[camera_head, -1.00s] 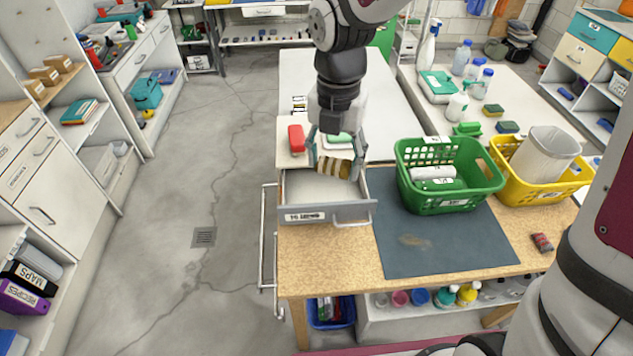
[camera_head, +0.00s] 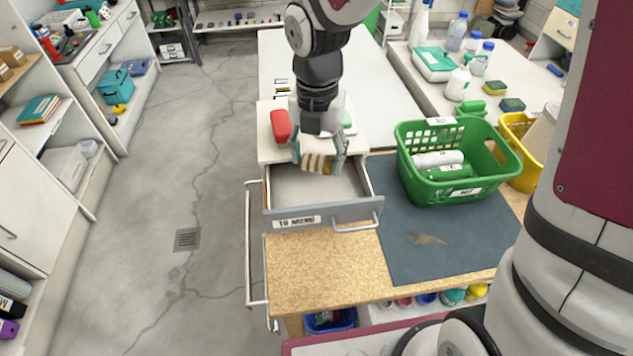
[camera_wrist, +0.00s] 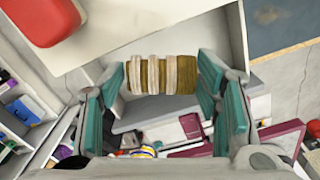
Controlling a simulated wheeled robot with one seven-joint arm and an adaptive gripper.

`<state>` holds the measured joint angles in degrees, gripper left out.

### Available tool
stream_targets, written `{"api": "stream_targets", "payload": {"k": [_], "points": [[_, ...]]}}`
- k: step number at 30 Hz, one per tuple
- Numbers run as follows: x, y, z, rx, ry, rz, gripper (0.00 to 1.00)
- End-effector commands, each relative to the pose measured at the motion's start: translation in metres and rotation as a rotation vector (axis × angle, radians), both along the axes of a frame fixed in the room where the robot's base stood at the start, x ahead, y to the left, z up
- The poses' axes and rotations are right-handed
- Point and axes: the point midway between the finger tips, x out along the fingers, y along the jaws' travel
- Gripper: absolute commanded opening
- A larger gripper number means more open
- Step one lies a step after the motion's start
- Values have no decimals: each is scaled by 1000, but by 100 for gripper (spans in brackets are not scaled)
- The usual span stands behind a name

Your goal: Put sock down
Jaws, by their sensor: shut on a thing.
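The sock (camera_head: 318,164) is brown and cream striped, held crosswise between the fingertips of my gripper (camera_head: 319,156). In the wrist view the sock (camera_wrist: 162,75) spans the gap between the two teal fingers of my gripper (camera_wrist: 162,82). My gripper is shut on it. Below is an open drawer (camera_head: 325,212) with a grey front labelled "TO MEND" and a pale, empty-looking floor. The sock appears over the back part of the drawer opening; its exact height above the floor is hard to tell.
A red object (camera_head: 281,126) sits on the pale top just behind the drawer, left of my gripper. A green basket (camera_head: 455,190) with rolled items stands right of the drawer, on a dark mat (camera_head: 410,262). Open floor (camera_head: 190,150) lies to the left.

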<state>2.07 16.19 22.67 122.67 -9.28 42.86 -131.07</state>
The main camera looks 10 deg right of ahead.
Motion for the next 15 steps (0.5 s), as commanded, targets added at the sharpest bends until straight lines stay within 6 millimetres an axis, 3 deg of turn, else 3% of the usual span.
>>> {"api": "stream_targets", "payload": {"k": [3,15], "points": [[-1,0,-22,-1,5,2,39],[-1,0,-66,-1,3,2,39]]}}
